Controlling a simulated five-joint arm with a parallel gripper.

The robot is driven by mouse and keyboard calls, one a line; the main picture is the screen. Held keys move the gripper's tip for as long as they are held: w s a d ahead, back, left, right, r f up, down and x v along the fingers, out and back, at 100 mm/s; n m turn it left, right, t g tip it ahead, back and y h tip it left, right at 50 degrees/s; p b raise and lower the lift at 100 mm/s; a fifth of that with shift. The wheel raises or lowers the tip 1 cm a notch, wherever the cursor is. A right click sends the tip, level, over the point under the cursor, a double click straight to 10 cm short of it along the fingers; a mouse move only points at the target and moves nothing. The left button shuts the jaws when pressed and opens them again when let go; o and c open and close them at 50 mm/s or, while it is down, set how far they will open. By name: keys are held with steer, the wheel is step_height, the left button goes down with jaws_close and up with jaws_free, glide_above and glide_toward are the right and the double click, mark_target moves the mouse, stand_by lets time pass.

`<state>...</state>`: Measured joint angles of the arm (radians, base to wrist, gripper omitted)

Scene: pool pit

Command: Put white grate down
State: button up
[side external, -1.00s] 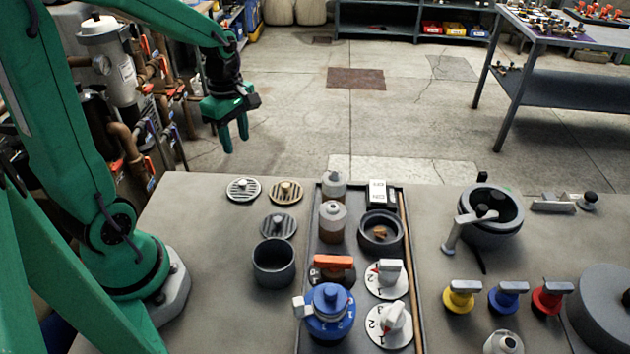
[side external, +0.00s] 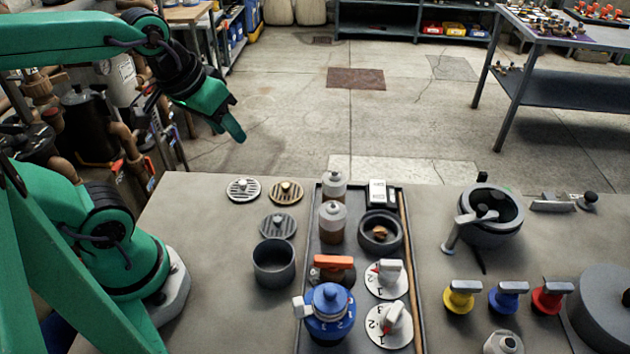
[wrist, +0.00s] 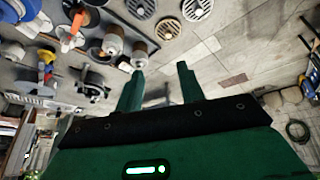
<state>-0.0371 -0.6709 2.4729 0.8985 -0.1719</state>
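The white grate (side external: 243,189), a pale slotted disc with a small knob, lies flat at the bench's far left edge. It also shows at the top of the wrist view (wrist: 196,7). A tan grate (side external: 285,192) lies to its right and a dark grey grate (side external: 278,226) lies nearer the side camera. My gripper (side external: 232,136) is in the air above and beyond the white grate in the side view, apart from it. In the wrist view its two green fingers (wrist: 160,68) stand apart with nothing held between them.
A dark round pot (side external: 273,264) stands near the dark grate. A tray (side external: 415,300) to the right holds bottles, a blue canister (side external: 329,308) and numbered dials. A bowl-like device (side external: 490,217) stands further right. The bench left of the grates is clear.

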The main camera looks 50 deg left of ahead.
steer(key=shift+s+d+r+m+t, duration=0.15)
steer(key=shift+s+d+m, duration=0.15)
steer(key=shift+m, duration=0.3)
steer(key=shift+s+d+r+m+t, duration=0.15)
steer(key=shift+s+m, duration=0.1)
steer(key=shift+m, duration=0.35)
